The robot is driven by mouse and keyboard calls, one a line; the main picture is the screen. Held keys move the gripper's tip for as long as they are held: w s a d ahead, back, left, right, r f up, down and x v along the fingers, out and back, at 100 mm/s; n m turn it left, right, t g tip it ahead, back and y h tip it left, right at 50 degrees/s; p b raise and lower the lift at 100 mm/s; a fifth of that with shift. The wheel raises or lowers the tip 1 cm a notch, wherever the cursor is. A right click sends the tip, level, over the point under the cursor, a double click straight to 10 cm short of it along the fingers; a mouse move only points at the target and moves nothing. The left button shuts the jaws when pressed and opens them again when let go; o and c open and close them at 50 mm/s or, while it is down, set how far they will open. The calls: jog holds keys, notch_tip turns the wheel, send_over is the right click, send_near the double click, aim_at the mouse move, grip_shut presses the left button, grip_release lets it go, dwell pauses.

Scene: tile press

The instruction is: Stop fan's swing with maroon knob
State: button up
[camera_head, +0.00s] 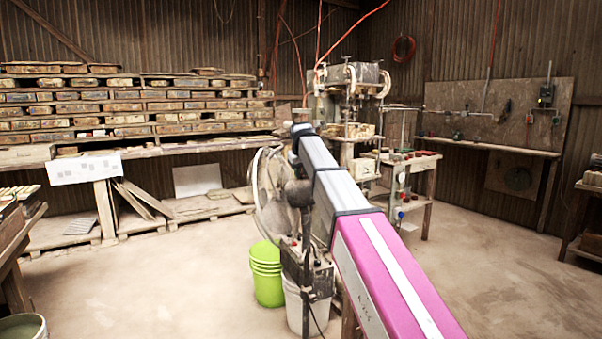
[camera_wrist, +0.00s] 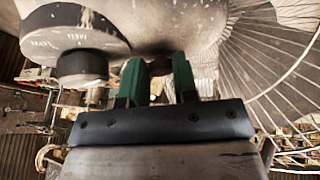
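The fan (camera_head: 262,200) stands behind my arm in the head view, its wire cage partly hidden by the arm. In the wrist view the fan's housing (camera_wrist: 160,22) and cage (camera_wrist: 270,60) fill the top. I see nothing clasped in the gap. I cannot tell whether a finger touches the knob. The head view does not show the fingertips clearly.
A press (camera_head: 350,85) stands behind. Floor is clear at left and right.

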jog(key=shift+s+a, duration=0.1)
grip_shut()
jog(key=shift+a+r, duration=0.2)
jog(key=shift+r, duration=0.55)
jog(key=shift+s, duration=0.1)
jog(key=o, duration=0.7)
grip_release()
jog(key=v, duration=1.1)
